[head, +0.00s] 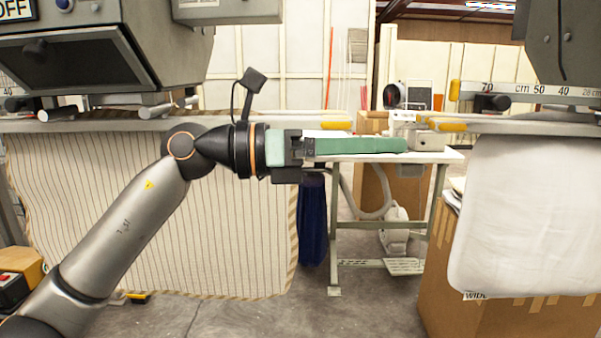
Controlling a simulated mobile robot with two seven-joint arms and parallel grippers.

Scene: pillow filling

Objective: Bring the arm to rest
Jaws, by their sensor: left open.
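My left arm comes in from the lower left, bends at a joint and reaches level to the right. My left gripper (402,146) is at its end, with green fingers pointing right. It is open, though the gap between the fingers is hard to see from this side. I see nothing held in it. It shows in front of the white work table (441,156); I cannot tell the distance between them. My right gripper is not in view.
A striped pillow cover (130,225) hangs at the left machine (70,60). A white pillow cover (530,215) hangs at the right, in front of a cardboard box (440,285). A dark blue cloth (312,225) hangs behind my gripper. The grey floor (370,310) is clear in the middle.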

